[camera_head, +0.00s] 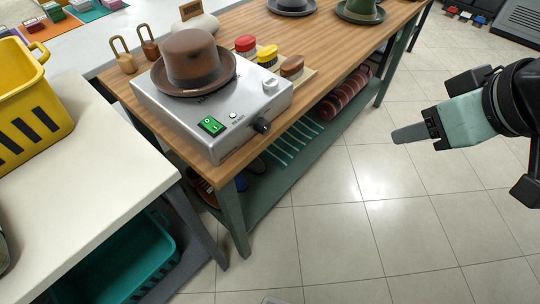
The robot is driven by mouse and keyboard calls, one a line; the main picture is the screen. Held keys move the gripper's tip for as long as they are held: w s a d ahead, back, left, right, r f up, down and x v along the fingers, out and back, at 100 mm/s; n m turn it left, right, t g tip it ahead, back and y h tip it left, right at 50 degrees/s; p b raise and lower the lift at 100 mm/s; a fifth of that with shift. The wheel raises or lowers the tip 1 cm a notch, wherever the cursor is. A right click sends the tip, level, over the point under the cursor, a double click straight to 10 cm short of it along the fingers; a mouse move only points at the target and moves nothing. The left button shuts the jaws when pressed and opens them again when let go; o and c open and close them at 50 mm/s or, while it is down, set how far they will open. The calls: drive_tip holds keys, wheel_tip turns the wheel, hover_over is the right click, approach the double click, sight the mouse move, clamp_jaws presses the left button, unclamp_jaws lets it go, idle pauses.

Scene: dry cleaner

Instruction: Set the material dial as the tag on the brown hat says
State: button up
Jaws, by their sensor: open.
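The brown hat (192,62) sits on top of a white box-shaped machine (160,113) at the near end of a wooden table. I cannot make out a tag on the hat. The lettering is too small to read, so I cannot tell which knob is the material dial. My gripper (405,133) is at the right over the floor, open and empty, well apart from the machine.
The wooden table (330,62) also bears red, yellow and brown brushes (267,55), two brass padlock-shaped weights (124,56) and two more hats (360,11). A white counter (75,165) with a yellow basket (28,95) stands left.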

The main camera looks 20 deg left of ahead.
drive_tip(key=w+a+f+n+t+y+b, duration=0.1)
drive_tip(key=w+a+f+t+y+b, duration=0.15)
drive_tip(key=f+b, duration=0.5)
drive_tip(key=w+a+f+n+t+y+b, duration=0.1)
drive_tip(key=w+a+f+y+b, duration=0.2)
drive_tip(key=b, duration=0.7)
drive_tip(key=n+g+y+b, duration=0.2)
drive_tip(key=n+y, duration=0.1)
drive_tip(key=y, duration=0.5)
approach(267, 129)
drive_tip(key=shift+h, duration=0.25)
drive_tip(key=b+x, duration=0.1)
drive_tip(key=x, duration=0.7)
drive_tip(key=shift+a+r, duration=0.15)
drive_tip(key=shift+a, duration=0.2)
drive_tip(key=shift+b, duration=0.3)
drive_tip(key=c, duration=1)
